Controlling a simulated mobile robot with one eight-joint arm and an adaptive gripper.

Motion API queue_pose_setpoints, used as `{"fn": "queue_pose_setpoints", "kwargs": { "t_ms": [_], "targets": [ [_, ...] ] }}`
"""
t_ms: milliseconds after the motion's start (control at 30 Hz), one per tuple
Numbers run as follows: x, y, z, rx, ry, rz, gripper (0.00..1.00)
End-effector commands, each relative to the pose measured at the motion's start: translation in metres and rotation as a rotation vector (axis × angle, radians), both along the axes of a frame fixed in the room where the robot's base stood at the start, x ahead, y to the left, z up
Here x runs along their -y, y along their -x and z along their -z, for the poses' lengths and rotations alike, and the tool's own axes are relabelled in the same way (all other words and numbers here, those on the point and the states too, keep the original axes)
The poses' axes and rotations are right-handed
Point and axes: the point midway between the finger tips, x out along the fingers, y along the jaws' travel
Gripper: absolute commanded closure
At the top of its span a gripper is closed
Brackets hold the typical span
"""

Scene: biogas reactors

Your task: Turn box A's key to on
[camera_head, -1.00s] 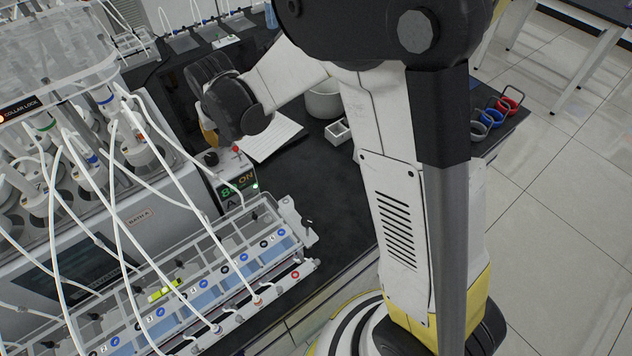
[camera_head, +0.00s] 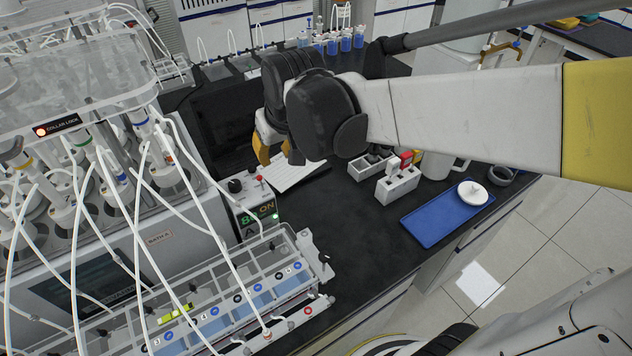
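Box A (camera_head: 247,222) is a small pale control box with an "A" on its front, left of centre on the black bench. Its dark display (camera_head: 263,210) has green digits and what reads like "ON", and a green light (camera_head: 275,217) glows beside it. On top are a black knob (camera_head: 235,186) and a small red-tipped part (camera_head: 260,181); I cannot tell which is the key. My gripper (camera_head: 270,152), with yellow parts, is above and behind the box, apart from it. My black wrist hides part of it, and its fingertips are not clear.
A reactor bath unit (camera_head: 160,236) with many white tubes stands left. A clear rack (camera_head: 215,300) lies in front of the box. White paper (camera_head: 295,175) lies behind it. A blue tray (camera_head: 432,222) and a white holder (camera_head: 398,186) are right, with bare bench between.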

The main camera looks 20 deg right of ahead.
Motion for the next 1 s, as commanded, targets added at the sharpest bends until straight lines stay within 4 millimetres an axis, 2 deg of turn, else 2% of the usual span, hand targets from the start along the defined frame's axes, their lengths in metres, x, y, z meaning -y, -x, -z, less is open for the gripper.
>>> {"fn": "queue_pose_setpoints", "kwargs": {
  "t_ms": [367, 700, 1000],
  "targets": [
    [0.036, 0.067, 0.018, 0.064, -0.008, 0.059, 0.71],
    [0.060, 0.123, 0.049, 0.123, -0.011, 0.109, 0.71],
    [0.072, 0.153, 0.074, 0.158, -0.012, 0.139, 0.71]
  ]
}}
